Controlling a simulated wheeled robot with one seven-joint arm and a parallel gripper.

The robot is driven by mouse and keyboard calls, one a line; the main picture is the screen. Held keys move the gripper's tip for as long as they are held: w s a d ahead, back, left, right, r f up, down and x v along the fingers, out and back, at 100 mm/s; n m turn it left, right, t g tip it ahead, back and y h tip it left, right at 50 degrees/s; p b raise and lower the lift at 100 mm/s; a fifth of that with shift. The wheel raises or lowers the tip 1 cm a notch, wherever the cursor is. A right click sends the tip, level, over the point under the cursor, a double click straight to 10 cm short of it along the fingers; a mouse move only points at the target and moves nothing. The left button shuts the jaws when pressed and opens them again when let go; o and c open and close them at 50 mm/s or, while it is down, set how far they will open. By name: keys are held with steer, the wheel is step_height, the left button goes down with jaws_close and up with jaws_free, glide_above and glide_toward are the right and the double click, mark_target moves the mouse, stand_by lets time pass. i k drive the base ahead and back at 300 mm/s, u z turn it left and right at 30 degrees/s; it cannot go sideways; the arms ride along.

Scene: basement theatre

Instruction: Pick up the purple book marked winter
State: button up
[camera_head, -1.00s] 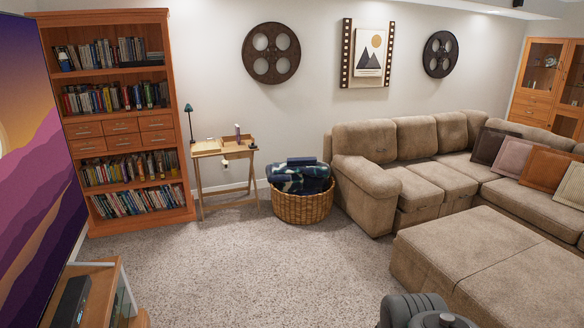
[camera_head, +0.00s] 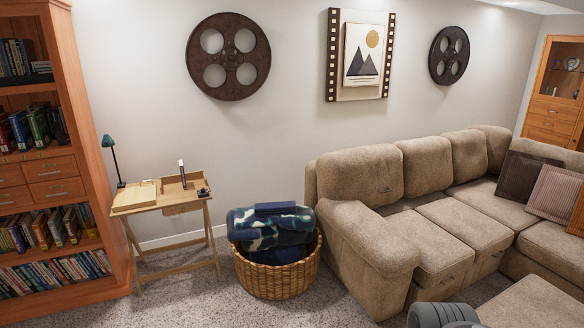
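A thin purple book (camera_head: 182,174) stands upright on the small wooden desk (camera_head: 160,205) against the back wall. It is small in the picture, and I cannot read any marking on it. It seems to stand in or just behind a low wooden tray (camera_head: 176,186) on the desk's right part. My gripper is not in view. Only a grey rounded part of my own arm shows at the bottom edge, well to the right of the desk and much nearer to me.
A wicker basket (camera_head: 275,277) with folded blankets and a dark blue item (camera_head: 275,208) on top stands right of the desk. A bookcase (camera_head: 95,155) stands left, a sofa (camera_head: 365,235) right. A green lamp (camera_head: 109,142) is on the desk's left. Carpet shows before the desk.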

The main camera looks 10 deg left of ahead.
mark_target(181, 163)
steer(key=u, duration=0.4)
steer(key=i, duration=2.55)
steer(key=u, duration=1.55)
steer(key=i, duration=1.55)
steer(key=u, duration=0.8)
steer(key=i, duration=0.5)
steer(key=z, duration=0.1)
